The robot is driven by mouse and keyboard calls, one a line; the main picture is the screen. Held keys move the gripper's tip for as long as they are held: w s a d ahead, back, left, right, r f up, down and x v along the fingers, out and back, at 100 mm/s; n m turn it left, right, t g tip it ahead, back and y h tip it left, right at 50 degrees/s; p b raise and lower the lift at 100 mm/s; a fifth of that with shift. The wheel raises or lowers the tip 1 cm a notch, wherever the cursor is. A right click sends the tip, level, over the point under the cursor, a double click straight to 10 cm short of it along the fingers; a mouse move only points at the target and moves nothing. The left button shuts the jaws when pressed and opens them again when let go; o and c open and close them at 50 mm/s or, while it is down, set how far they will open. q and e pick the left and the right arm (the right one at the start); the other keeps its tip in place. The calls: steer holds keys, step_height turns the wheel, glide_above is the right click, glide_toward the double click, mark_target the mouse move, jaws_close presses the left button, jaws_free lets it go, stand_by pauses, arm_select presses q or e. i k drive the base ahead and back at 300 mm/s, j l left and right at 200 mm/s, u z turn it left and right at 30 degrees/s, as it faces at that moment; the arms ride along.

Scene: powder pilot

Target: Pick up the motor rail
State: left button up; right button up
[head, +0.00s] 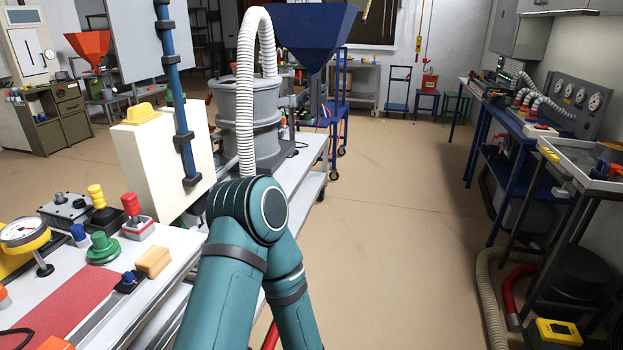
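I see no part that I can name for sure as the motor rail. A long thin grey bar with a dark blue block (128,281) at its far end lies along the right side of the red mat on the bench at lower left, and it may be the rail. A teal arm of mine rises from the bottom middle, bends at its elbow and covers part of the bench edge. Neither of my grippers shows in the head view.
The bench (176,246) holds a red mat (62,308), a dial gauge (25,235), a green knob (103,248), a tan block (153,262) and a red-topped switch (134,214). A cream cabinet (160,165) stands behind. The floor (400,200) at centre right is clear.

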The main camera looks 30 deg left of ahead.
mark_target(96, 322)
steer(key=i+l+u, duration=0.1)
steer(key=i+u, duration=0.25)
steer(key=i+l+u, duration=0.15)
steer(key=i+u, duration=0.25)
steer(key=u, duration=1.65)
